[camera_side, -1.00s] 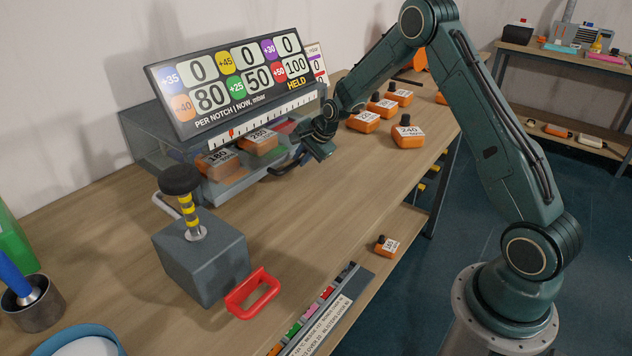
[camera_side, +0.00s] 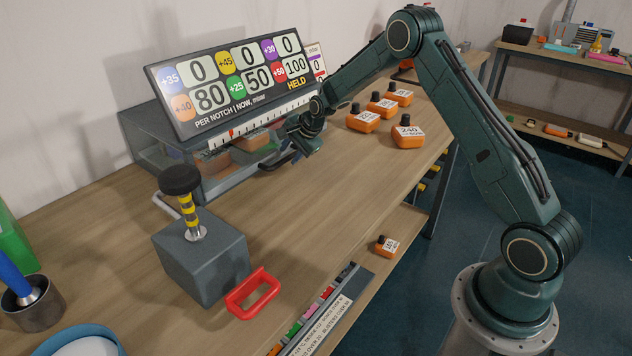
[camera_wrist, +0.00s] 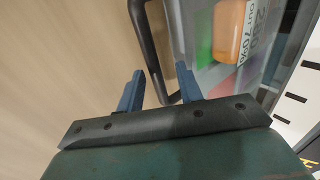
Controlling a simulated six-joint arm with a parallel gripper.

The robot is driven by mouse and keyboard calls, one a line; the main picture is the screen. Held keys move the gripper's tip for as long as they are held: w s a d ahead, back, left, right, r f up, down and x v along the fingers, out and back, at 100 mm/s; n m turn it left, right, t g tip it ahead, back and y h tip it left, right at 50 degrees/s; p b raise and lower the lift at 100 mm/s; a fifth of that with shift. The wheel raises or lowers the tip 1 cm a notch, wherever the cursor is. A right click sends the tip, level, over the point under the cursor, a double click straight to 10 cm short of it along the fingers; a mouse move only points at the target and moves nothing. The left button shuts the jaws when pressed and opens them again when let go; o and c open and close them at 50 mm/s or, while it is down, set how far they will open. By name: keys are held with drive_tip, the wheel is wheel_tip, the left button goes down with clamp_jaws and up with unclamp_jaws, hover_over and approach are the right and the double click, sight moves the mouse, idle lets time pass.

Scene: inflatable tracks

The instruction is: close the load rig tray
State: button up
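The load rig tray (camera_side: 236,179) is a grey, clear-sided drawer low in the rig, below the display board. My gripper (camera_side: 303,148) is at the right end of the tray front. In the wrist view, my gripper's blue fingers (camera_wrist: 158,62) stand apart on either side of the handle bar. I cannot tell whether a finger touches it. The tray wall (camera_wrist: 178,42) lies just beyond the right finger.
The display board (camera_side: 235,85) overhangs the tray and reads HELD. Several orange weights (camera_side: 408,134) stand on the bench to the right. A grey block with a black knob (camera_side: 200,262) and a red handle (camera_side: 253,293) are in front.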

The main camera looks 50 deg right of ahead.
drive_tip(key=shift+s+r, duration=0.1)
drive_tip(key=v, duration=1.3)
drive_tip(key=shift+s+r, duration=0.2)
drive_tip(key=shift+r, duration=0.05)
idle(0.3)
drive_tip(key=s+a+r+n, duration=0.5)
drive_tip(key=s+a+r, duration=0.1)
drive_tip(key=s, duration=0.2)
drive_tip(key=s+a+r+n, duration=0.4)
drive_tip(key=s+a+r, duration=0.15)
drive_tip(key=s, duration=0.25)
drive_tip(key=s+a+n, duration=0.2)
drive_tip(key=s+n, duration=0.2)
drive_tip(key=s, duration=0.6)
drive_tip(key=s+a+n+g, duration=0.1)
drive_tip(key=s+n, duration=0.4)
drive_tip(key=s, duration=0.5)
drive_tip(key=shift+a+r, duration=0.2)
drive_tip(key=shift+a, duration=0.5)
